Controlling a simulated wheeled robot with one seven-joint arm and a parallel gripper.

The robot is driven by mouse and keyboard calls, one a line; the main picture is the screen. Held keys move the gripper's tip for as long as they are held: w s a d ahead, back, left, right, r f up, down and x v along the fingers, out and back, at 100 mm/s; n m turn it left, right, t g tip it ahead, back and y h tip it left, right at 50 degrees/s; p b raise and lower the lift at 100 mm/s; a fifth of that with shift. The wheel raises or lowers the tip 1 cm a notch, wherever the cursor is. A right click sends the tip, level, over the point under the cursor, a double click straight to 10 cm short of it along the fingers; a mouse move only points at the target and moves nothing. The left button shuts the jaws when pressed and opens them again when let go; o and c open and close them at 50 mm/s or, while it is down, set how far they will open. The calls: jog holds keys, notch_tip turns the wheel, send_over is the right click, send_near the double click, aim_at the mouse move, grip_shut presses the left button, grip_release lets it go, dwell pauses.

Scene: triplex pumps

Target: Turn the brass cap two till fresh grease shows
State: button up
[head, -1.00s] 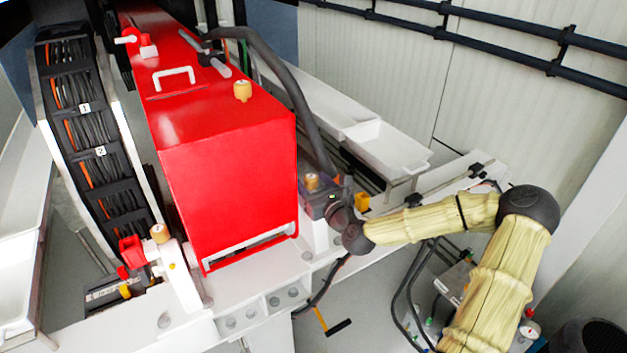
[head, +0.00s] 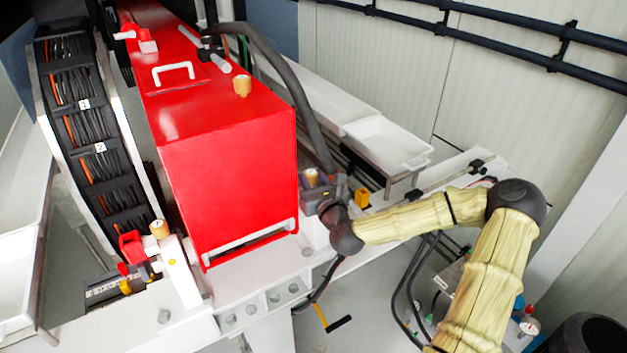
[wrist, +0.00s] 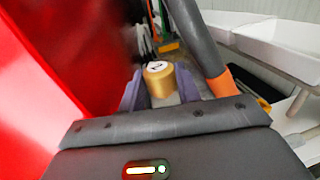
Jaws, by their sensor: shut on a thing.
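A brass cap (wrist: 161,87) with a white top stands between my fingers in the wrist view. The top bears a dark mark that looks like a turned 2. My gripper (wrist: 160,92) is shut on the cap, one finger at each side. In the head view the same cap (head: 311,177) shows beside the right side of the red housing (head: 228,170), with my gripper (head: 315,190) at it. Two other brass caps show in the head view, one on the housing top (head: 242,86) and one on the front left post (head: 159,229). No grease is visible.
A thick dark hose (head: 290,85) arches down close behind the held cap; its orange end (wrist: 228,84) is right of my fingers. The red housing wall is close on the left. White trays (head: 385,143) stand behind.

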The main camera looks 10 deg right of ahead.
jog(key=o, duration=1)
